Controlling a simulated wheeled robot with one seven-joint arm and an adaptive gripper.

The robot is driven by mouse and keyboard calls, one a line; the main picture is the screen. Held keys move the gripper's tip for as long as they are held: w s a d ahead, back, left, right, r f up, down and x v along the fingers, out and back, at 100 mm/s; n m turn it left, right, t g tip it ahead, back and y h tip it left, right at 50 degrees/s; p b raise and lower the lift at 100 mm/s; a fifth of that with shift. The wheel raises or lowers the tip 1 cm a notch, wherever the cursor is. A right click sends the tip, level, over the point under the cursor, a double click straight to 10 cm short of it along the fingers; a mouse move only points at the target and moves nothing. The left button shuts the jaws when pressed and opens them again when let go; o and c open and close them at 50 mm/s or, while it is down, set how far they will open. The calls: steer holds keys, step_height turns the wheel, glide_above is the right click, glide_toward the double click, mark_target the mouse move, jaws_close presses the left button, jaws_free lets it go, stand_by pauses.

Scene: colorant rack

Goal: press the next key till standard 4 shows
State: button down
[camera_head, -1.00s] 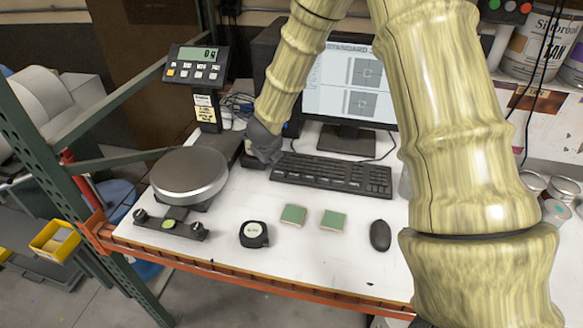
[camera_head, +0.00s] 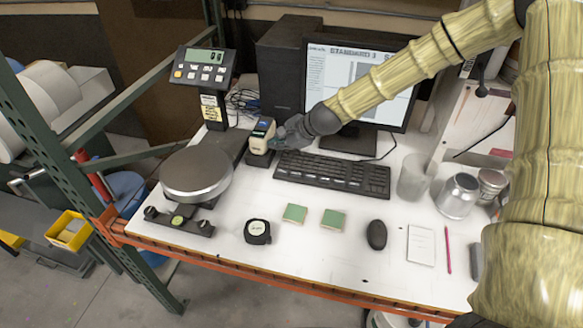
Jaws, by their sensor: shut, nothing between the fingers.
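A small handheld instrument (camera_head: 262,134) with a dark top and pale body stands upright on a black base, left of the keyboard. Its keys are too small to tell apart. My gripper (camera_head: 277,142) is shut and empty, its tip at the instrument's right side. I cannot tell whether it touches a key. The monitor (camera_head: 322,75) behind shows a heading that seems to read "STANDARD 3". My arm covers the lower and right part of the screen.
A scale (camera_head: 195,172) with a round plate and a display (camera_head: 203,57) stands left. The keyboard (camera_head: 333,172), tape measure (camera_head: 257,231), two green blocks (camera_head: 295,213) and mouse (camera_head: 376,235) lie in front. A glass (camera_head: 413,178) and metal cans (camera_head: 457,196) stand right.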

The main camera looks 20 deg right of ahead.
mark_target(281, 173)
steer(key=shift+d+r, duration=0.2)
steer(key=shift+r, duration=0.1)
steer(key=shift+s+f, duration=0.1)
steer(key=shift+f, duration=0.1)
steer(key=shift+f+b, duration=3.05)
steer(key=shift+f, duration=1.2)
steer(key=shift+f+b, duration=0.35)
steer(key=shift+f, duration=0.05)
steer(key=shift+f, duration=0.35)
steer(key=shift+r, duration=0.15)
steer(key=shift+s+r, duration=0.1)
steer(key=shift+r, duration=0.55)
steer(key=shift+r+p, duration=0.1)
steer(key=shift+p, duration=0.25)
